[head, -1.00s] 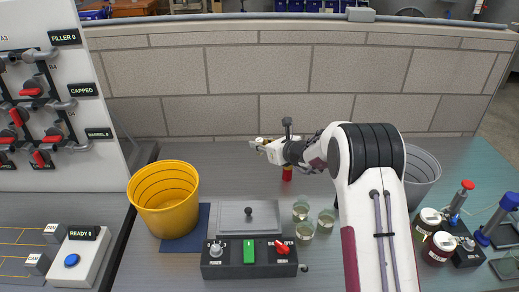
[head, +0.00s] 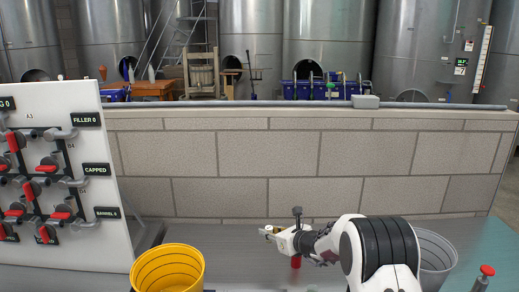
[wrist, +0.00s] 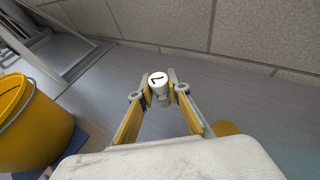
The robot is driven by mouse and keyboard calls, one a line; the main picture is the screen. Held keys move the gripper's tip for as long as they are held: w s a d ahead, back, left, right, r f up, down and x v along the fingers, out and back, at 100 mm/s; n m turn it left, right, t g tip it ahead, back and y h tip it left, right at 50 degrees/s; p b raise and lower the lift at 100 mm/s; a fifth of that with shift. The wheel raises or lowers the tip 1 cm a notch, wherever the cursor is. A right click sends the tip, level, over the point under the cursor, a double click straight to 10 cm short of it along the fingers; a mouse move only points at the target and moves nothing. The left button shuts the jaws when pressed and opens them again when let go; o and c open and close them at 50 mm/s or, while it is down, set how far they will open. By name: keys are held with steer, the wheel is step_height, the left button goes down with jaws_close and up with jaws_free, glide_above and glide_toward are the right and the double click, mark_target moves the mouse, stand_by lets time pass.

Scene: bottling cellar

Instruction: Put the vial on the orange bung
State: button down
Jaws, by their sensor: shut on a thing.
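My gripper (wrist: 160,84) is shut on a small vial whose round white top (wrist: 158,78) bears a dark mark like a 7. In the head view my gripper (head: 268,231) is near the foot of the block wall, and the vial there is too small to make out well. A rounded orange-yellow thing (wrist: 226,128) shows partly behind the right finger in the wrist view. I cannot tell whether it is the orange bung. A small red thing (head: 296,262) stands on the bench beneath my wrist in the head view.
A yellow bucket (head: 168,262) stands left of my gripper, also in the wrist view (wrist: 30,125). A grey bucket (head: 437,250) is partly hidden behind my arm. A valve panel (head: 65,180) stands at left.

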steer(key=shift+s+d+f, duration=0.15)
steer(key=shift+s+f, duration=0.2)
steer(key=s+d+r+m+t+h, duration=0.1)
steer(key=s+d+r+m+h, duration=0.2)
steer(key=s+d, duration=0.6)
steer(key=s+d+r+m+t+h, duration=0.1)
steer(key=s+d+r+m+h, duration=0.3)
steer(key=s+d, duration=0.5)
steer(key=shift+s+d+r+h, duration=0.25)
steer(key=shift+d+r+h, duration=0.25)
steer(key=shift+d, duration=0.65)
steer(key=shift+r, duration=0.1)
